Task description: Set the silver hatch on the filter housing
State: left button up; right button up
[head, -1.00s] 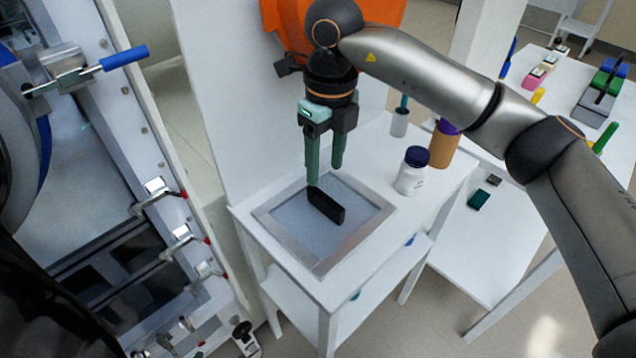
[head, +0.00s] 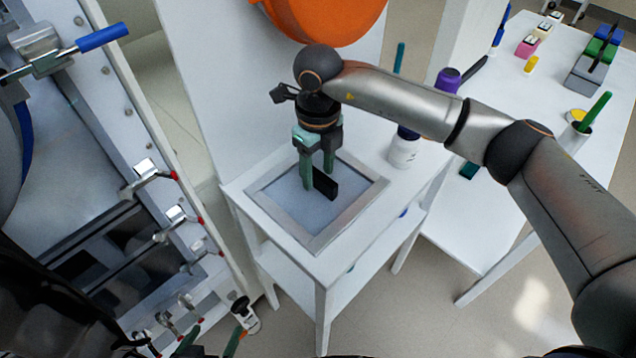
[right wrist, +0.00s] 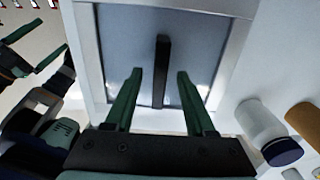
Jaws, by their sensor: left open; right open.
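The silver hatch (head: 357,209) is a square plate with a light frame and an upright black bar handle (head: 326,184). It lies flat on the small white table. My right gripper (head: 318,181) points down over it, open, with its green fingers either side of the handle; whether they touch it I cannot tell. The right wrist view shows the handle (right wrist: 160,75) between the two fingers. My left gripper (head: 212,340) is open and empty at the bottom edge, partly cut off. The metal housing (head: 150,135) at left, with a dark bay and clamps, appears to be the filter housing.
A white bottle with a dark cap (head: 403,150) stands close to the hatch, partly behind my right arm. Toggle clamps (head: 150,180) with red tips line the housing's edge. A blue-handled latch (head: 101,37) sticks out above. Another white table (head: 560,110) at right holds several small items.

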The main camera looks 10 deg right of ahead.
jog(key=shift+f, duration=0.75)
grip_shut()
jog(key=shift+r, duration=0.15)
dwell(0.7)
